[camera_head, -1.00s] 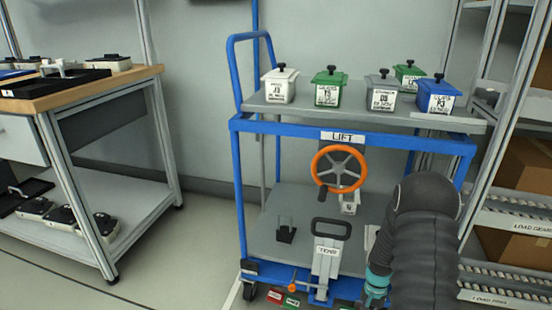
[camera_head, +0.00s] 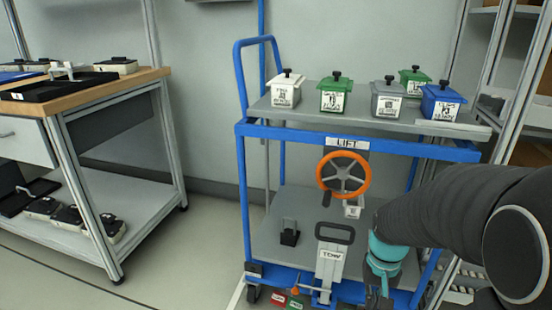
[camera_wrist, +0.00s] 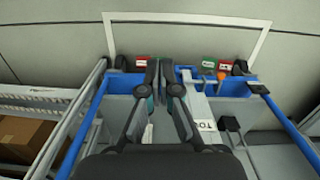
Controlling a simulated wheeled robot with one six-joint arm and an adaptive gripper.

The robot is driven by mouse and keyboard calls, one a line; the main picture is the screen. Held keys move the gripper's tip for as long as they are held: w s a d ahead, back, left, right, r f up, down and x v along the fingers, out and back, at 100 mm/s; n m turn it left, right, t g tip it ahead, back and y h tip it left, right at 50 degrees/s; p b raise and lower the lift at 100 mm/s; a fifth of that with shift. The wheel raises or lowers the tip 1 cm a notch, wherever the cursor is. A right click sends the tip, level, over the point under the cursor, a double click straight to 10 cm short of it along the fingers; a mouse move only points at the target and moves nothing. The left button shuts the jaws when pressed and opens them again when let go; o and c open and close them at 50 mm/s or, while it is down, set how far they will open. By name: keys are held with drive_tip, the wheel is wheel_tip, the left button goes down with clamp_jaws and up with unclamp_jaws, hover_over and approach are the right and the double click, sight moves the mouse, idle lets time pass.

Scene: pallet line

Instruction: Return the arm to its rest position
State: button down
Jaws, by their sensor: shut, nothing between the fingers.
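My gripper (camera_wrist: 159,72) is shut and empty in the wrist view, its two fingers pointing towards the foot of the blue cart. In the head view my arm reaches in from the right edge, with the teal wrist section (camera_head: 387,255) in front of the cart's lower right part. The fingers are mostly cut off or hidden there. The blue cart (camera_head: 300,132) carries an orange handwheel (camera_head: 364,173) under a LIFT label and a grey lever with a dark handle (camera_head: 333,233) beside my wrist.
Lidded white (camera_head: 286,95), green (camera_head: 333,102), grey (camera_head: 387,105) and blue (camera_head: 440,107) boxes stand on the cart's top (camera_head: 310,113). A wood-topped workbench (camera_head: 140,79) stands at left. A roller rack stands at right, with a cardboard box (camera_wrist: 25,138). Floor between bench and cart is clear.

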drive_tip(key=s+a+r+n+t+p, duration=0.1)
drive_tip(key=s+a+r+t, duration=0.2)
drive_tip(key=s+r, duration=0.2)
drive_tip(key=s+a+r+n+t, duration=0.1)
drive_tip(key=s+a+r+t, duration=0.2)
drive_tip(key=r, duration=0.9)
drive_tip(key=s, duration=0.2)
drive_tip(key=shift+s+p, duration=0.3)
drive_tip(key=shift+p, duration=0.1)
